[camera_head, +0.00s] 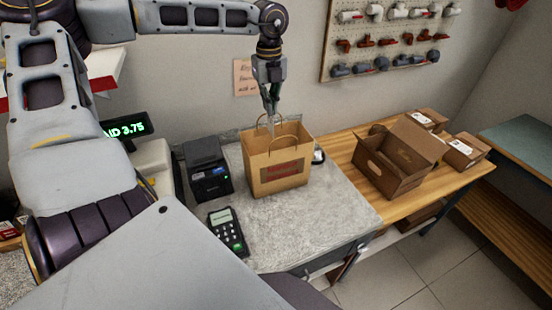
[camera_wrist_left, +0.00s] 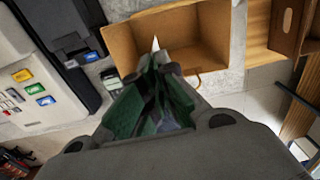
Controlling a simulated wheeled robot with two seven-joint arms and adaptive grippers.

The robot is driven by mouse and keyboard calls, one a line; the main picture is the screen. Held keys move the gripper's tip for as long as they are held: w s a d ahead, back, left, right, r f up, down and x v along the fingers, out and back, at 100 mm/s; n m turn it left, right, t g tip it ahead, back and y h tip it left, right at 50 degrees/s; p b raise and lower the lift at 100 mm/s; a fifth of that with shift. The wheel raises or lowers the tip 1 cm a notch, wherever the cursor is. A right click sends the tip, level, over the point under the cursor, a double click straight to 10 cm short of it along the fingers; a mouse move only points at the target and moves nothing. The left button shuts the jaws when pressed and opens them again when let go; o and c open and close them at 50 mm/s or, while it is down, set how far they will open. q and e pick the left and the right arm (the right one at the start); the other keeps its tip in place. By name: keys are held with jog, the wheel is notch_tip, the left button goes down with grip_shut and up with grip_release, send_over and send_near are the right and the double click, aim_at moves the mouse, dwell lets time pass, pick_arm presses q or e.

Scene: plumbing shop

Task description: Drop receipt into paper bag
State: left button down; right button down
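The brown paper bag (camera_head: 278,168) stands upright and open on the grey counter, with two loop handles and a red label on its front. The bag's open top also shows in the left wrist view (camera_wrist_left: 122,45). My left gripper (camera_head: 271,108) points down right over the bag's opening. Its fingers come together in the left wrist view (camera_wrist_left: 158,58). A small white sliver, the receipt (camera_wrist_left: 155,44), shows at the fingertips, above the bag's inside; most of it is hidden by the fingers. My right gripper is not in view.
A receipt printer (camera_head: 207,170) and a card terminal (camera_head: 227,232) stand left of the bag. An open cardboard box (camera_head: 388,180) and smaller cartons (camera_head: 465,150) sit on the wooden bench (camera_head: 345,150) to the right. A pegboard (camera_head: 390,40) hangs behind. The counter's front right is clear.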

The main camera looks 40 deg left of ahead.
pick_arm(q)
jog(key=shift+f, duration=0.1)
jog(key=c, duration=1.6)
grip_release()
jog(key=shift+o, duration=0.2)
notch_tip(320, 180, up, 12)
jog(key=shift+f, duration=0.1)
dwell(0.3)
